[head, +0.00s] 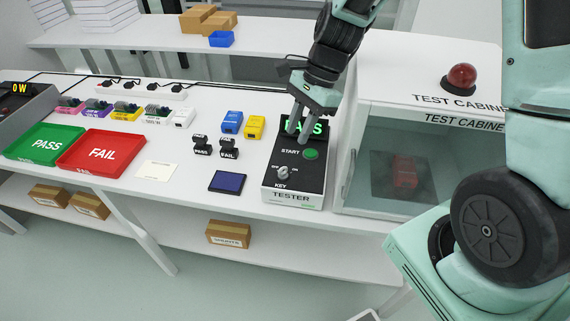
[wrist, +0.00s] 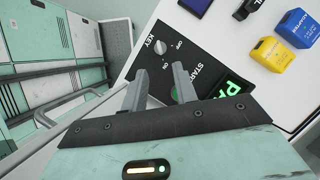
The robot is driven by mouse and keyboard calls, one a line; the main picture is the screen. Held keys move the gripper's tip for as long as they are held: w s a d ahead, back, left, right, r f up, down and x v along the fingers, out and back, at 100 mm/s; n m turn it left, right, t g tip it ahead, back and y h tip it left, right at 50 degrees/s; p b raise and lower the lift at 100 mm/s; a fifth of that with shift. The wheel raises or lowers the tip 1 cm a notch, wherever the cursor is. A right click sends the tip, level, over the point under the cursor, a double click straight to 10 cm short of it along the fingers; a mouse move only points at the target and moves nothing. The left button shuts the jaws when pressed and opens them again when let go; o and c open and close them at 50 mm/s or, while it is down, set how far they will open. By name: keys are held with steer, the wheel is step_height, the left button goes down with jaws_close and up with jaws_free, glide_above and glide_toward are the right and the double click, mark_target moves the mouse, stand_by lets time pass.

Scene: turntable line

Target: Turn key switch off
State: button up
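The tester (head: 296,192) is a white box with a black top at the front of the table. Its silver key switch (head: 283,173) sits near the front edge above the word KEY; it also shows in the wrist view (wrist: 161,47), with ON and OFF printed beside it. The knob looks turned toward ON, but it is small. A green START button (head: 311,154) is behind the key switch. The tester's screen shows green letters, partly hidden by my gripper. My gripper (head: 298,136) is open and empty above the tester, behind the key switch and apart from it.
The test cabinet (head: 395,165) stands close on the right, with a red item behind its glass and a red dome on top. A blue adapter (head: 232,121) and a yellow box (head: 255,127) stand left of the tester. A dark blue pad (head: 227,182) lies left of it.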

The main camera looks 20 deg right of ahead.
mark_target(284, 166)
steer(key=x, duration=1)
jaws_close()
